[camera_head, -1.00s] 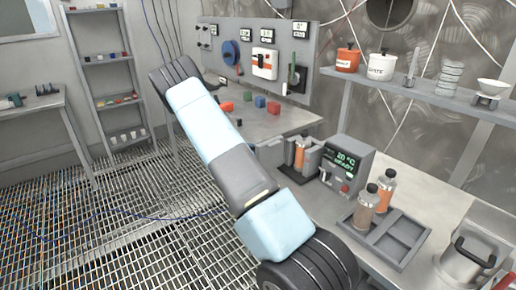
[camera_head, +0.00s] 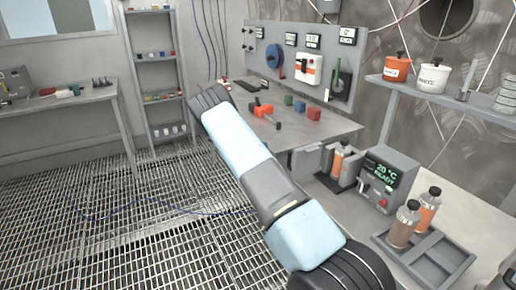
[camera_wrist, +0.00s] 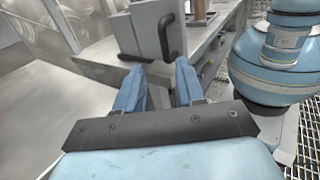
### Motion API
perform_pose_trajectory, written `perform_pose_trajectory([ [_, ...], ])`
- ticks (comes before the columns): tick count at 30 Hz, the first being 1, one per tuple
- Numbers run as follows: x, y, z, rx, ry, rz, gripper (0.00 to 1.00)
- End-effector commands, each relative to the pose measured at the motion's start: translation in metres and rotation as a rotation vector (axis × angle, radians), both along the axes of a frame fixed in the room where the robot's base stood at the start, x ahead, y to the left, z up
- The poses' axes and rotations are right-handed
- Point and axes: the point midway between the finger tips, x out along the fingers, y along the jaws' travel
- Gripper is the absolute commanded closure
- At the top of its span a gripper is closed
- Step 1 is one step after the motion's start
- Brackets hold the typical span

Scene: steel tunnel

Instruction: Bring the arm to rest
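My arm crosses the middle of the head camera view, with pale blue and grey links, and hides part of the bench behind it. My gripper (camera_wrist: 160,88) shows in the wrist view. Its two blue fingers stand apart with nothing between them, so it is open and empty. Beyond the fingertips is a grey box-like unit with a dark handle (camera_wrist: 166,38), apart from the fingers as far as I can see. My gripper itself cannot be made out in the head view.
A bench (camera_head: 330,127) bears several coloured blocks. Nearer stand a heater unit (camera_head: 388,178) reading 20 °C READY and a grey tray (camera_head: 440,262) with two bottles. A shelf (camera_head: 450,103) holds pots at right. Grating floor (camera_head: 70,200) lies open at left.

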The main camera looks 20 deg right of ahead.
Motion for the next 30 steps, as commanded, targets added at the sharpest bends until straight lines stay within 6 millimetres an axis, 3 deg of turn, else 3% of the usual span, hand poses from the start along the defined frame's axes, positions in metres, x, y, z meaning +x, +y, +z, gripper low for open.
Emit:
perform_pose_trajectory([
  [19,0.002,0.002,0.004,0.006,-0.009,-0.002,0.61],
  [23,-0.003,-0.001,0.021,0.033,-0.056,-0.008,0.61],
  [30,-0.026,-0.008,0.07,0.126,-0.218,-0.027,0.61],
])
